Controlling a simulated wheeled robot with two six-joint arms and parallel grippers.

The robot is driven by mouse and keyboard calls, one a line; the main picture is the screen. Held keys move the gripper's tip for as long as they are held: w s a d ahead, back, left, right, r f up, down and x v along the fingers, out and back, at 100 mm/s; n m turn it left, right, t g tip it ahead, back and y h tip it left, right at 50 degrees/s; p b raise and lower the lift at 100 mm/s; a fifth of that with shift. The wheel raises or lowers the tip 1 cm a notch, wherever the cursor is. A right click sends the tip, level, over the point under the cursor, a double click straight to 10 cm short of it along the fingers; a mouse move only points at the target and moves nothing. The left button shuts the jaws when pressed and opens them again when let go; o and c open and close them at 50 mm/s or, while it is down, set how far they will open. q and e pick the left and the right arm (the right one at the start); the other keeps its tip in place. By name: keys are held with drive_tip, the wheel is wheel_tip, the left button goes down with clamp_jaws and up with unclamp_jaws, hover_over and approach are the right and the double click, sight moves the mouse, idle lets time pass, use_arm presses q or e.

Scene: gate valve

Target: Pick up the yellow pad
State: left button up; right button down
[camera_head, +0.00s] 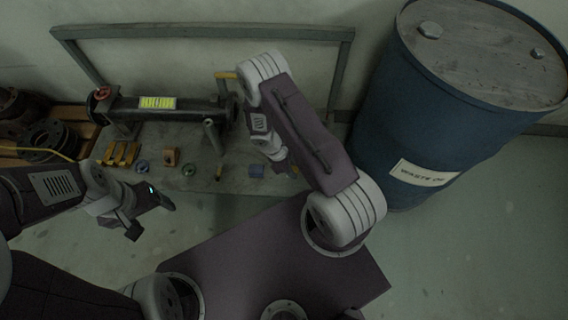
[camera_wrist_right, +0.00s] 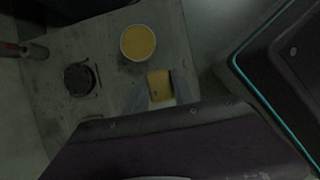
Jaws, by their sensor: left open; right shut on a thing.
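The yellow pad (camera_wrist_right: 160,85) is a small squarish block in the right wrist view. My right gripper (camera_wrist_right: 160,92) is shut on it, one grey finger on each side. Whether the pad touches the bench top cannot be told. My left gripper (camera_head: 152,214) is open and empty, in front of the bench at the left, apart from the things on it.
The right wrist view shows a round yellow-topped thing (camera_wrist_right: 138,42) and a dark round part (camera_wrist_right: 80,78). A blue drum (camera_head: 440,110) stands right.

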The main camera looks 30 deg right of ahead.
use_arm(q)
drive_tip(key=shift+r, duration=0.3)
use_arm(e)
drive_tip(key=s+d+r, duration=0.3)
drive_tip(key=s+r, duration=0.1)
drive_tip(key=s, duration=0.2)
drive_tip(key=shift+s+r, duration=0.2)
drive_tip(key=shift+s, duration=0.1)
drive_tip(key=shift+d, duration=0.1)
